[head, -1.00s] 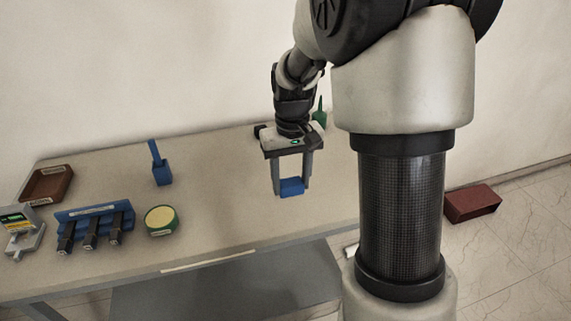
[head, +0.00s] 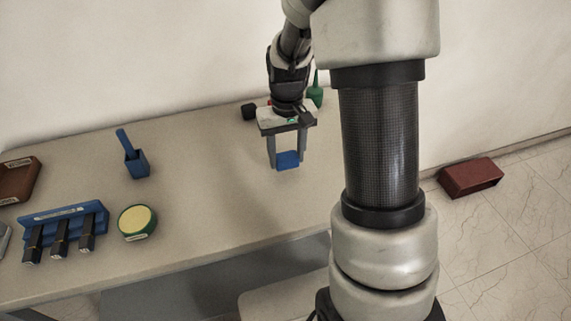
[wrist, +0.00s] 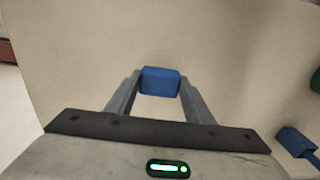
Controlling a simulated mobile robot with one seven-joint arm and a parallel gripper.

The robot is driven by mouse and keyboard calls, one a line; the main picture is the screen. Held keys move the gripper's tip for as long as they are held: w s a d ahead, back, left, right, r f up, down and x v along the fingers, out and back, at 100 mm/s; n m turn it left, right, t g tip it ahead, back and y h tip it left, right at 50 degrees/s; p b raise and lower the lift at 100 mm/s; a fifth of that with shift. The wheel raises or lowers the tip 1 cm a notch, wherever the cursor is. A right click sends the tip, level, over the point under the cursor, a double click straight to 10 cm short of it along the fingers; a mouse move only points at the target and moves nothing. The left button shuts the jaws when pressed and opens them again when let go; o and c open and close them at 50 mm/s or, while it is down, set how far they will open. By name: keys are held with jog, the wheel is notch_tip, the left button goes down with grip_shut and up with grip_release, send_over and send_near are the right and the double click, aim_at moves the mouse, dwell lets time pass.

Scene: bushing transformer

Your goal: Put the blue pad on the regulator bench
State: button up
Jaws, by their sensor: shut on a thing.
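The blue pad (head: 288,160) is a small blue block between the fingertips of my gripper (head: 287,163). My gripper is shut on it and points down over the right part of the beige bench (head: 215,205). The wrist view also shows the blue pad (wrist: 160,81) between the two grey fingers (wrist: 158,90). I cannot tell whether the pad touches the bench top or hangs a little above it. No label naming the regulator bench is readable.
On the bench stand a blue holder (head: 137,163), a round green tin with a yellow top (head: 137,222), a blue rack with black pieces (head: 65,228) and a brown tray (head: 17,180). A black object (head: 249,111) and green bottle (head: 315,93) are behind my gripper. A red box (head: 470,177) lies on the floor.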

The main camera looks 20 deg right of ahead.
aim_at(287, 165)
jog(key=shift+f, duration=1.85)
jog(key=shift+f, duration=0.1)
jog(key=shift+f+b, duration=0.15)
jog(key=shift+b, duration=0.15)
jog(key=o, duration=0.9)
